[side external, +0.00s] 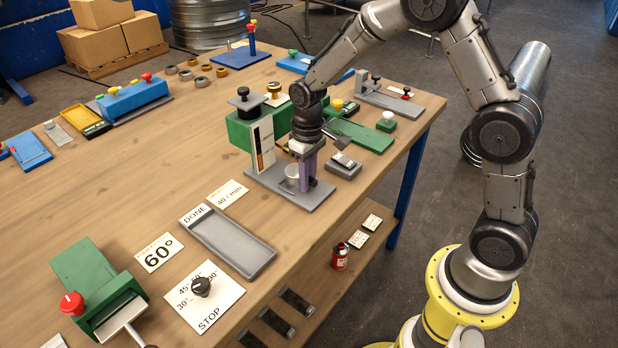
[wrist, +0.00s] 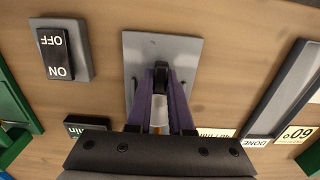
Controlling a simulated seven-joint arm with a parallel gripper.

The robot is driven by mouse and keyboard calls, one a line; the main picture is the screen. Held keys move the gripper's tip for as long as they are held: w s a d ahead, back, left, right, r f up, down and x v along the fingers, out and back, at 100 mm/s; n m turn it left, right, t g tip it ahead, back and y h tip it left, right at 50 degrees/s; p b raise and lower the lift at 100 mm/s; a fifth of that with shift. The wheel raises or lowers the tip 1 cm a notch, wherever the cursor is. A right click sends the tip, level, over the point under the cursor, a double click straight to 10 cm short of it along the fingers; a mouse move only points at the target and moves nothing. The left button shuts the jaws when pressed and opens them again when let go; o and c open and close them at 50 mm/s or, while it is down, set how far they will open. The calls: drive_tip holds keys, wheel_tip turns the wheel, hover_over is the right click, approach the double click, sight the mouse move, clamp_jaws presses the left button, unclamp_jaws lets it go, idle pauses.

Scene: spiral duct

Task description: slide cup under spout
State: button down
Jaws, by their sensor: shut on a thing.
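The small grey metal cup (side external: 291,184) stands on the grey base plate (side external: 318,196) of the green dispenser (side external: 238,132), near the white spout area below its head. My gripper (side external: 308,182) points down just right of the cup, with purple fingers. In the wrist view, my gripper (wrist: 161,80) is closed around a black upright piece (wrist: 161,70), which looks like the cup's handle. The plate (wrist: 190,55) lies under it. The cup's body is mostly hidden there by the fingers. The exact gap between cup and spout cannot be told.
A black ON/OFF switch (wrist: 55,54) on a grey base sits beside the plate; it also shows in the side view (side external: 344,165). A grey DONE tray (side external: 232,243) lies front left, with a rate card (side external: 227,194) nearby. Bare wood separates them.

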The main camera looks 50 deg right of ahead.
drive_tip(key=shift+c, duration=0.9)
unclamp_jaws()
drive_tip(key=shift+r, duration=3.5)
